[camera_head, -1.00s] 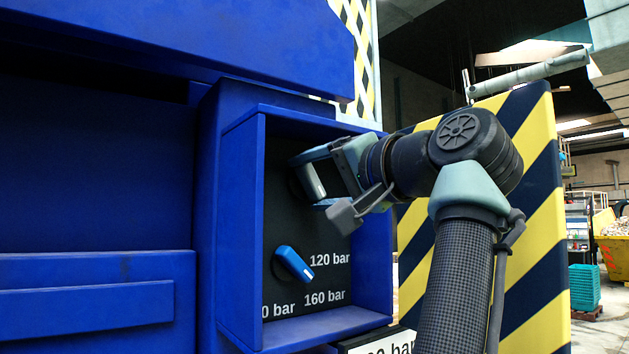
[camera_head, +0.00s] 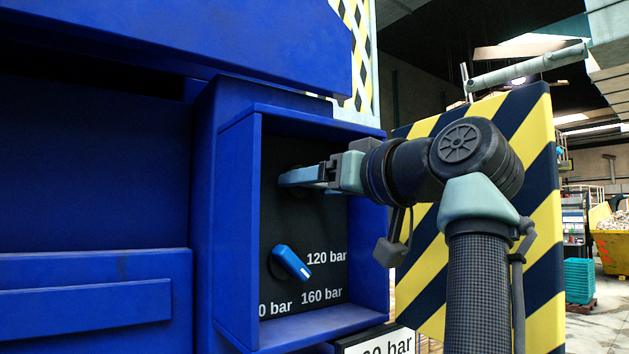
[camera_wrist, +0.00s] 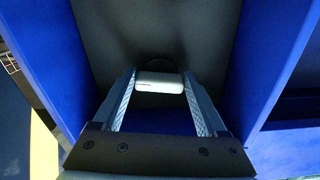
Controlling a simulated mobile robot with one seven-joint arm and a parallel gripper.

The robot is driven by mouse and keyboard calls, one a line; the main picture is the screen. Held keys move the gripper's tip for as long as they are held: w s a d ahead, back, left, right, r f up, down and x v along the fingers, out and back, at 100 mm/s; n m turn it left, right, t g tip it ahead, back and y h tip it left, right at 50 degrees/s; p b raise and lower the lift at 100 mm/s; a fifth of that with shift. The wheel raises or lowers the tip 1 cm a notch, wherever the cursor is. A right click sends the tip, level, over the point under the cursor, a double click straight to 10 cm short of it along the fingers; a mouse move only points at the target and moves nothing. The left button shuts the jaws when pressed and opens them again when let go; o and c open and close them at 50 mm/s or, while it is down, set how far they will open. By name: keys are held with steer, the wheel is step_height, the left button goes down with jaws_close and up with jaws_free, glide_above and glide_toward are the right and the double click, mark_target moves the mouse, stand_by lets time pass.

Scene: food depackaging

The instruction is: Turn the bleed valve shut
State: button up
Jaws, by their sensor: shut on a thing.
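The bleed valve shows in the wrist view as a pale, rounded bar handle (camera_wrist: 160,82) in front of a dark round base on the dark panel. My gripper (camera_head: 292,178) reaches into the blue box at its upper part, with its fingers pointing left and into the panel. In the wrist view my gripper (camera_wrist: 159,78) has one finger on each side of the handle, shut on it. The handle lies crosswise between the fingers. In the head view the fingers hide the handle.
A blue pointer knob (camera_head: 291,262) sits lower on the panel, beside the pressure labels, and points down and right. The blue box wall (camera_head: 236,230) stands close at the left. A yellow and black striped panel (camera_head: 540,200) stands behind my arm.

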steer(key=shift+r+n, duration=0.25)
steer(key=shift+n, duration=0.45)
steer(key=o, duration=1.1)
steer(key=shift+o, duration=1)
steer(key=shift+w+f, duration=0.1)
steer(key=shift+f, duration=0.05)
steer(key=b+v, duration=0.7)
steer(key=v, duration=0.6)
